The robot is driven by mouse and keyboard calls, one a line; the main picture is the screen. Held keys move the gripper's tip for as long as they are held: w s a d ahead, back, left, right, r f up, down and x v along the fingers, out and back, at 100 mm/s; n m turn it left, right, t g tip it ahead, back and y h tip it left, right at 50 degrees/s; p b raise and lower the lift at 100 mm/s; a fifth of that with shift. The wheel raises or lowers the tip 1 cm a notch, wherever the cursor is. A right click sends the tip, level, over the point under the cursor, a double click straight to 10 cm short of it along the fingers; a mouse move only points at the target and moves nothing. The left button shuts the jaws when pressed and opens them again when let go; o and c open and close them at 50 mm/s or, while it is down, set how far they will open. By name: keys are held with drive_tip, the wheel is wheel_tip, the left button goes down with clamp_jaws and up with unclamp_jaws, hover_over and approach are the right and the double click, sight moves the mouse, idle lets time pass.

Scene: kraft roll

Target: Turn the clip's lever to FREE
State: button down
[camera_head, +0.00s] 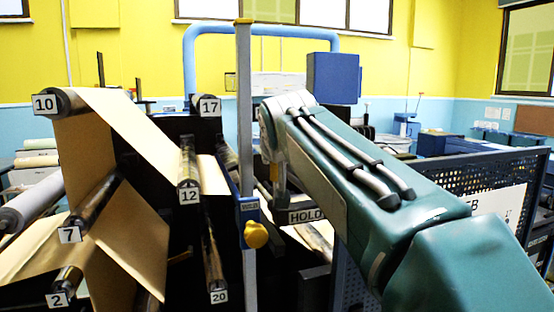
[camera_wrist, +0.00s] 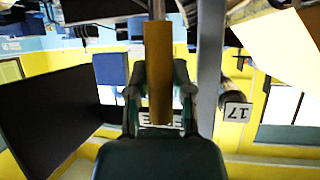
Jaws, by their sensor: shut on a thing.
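In the wrist view, which looks upside down, my gripper (camera_wrist: 158,95) has its two dark fingers closed on either side of an ochre bar (camera_wrist: 158,60), which I take to be the clip's lever. In the head view a HOLD plate (camera_head: 305,215) shows just left of my arm. No FREE mark is visible.
A grey upright post (camera_head: 244,110) with a blue clamp (camera_head: 249,210) and yellow knob (camera_head: 256,235) stands left of my arm. Brown paper (camera_head: 130,125) runs over numbered rollers farther left. A dark perforated panel (camera_head: 480,160) stands at right.

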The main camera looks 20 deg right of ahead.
drive_tip(key=shift+f, duration=0.25)
drive_tip(key=shift+c, duration=2.4)
unclamp_jaws()
drive_tip(key=shift+r, duration=0.1)
drive_tip(key=shift+s+r, duration=0.25)
drive_tip(key=shift+s, duration=0.05)
drive_tip(key=v, duration=1.1)
drive_tip(key=shift+s, duration=0.1)
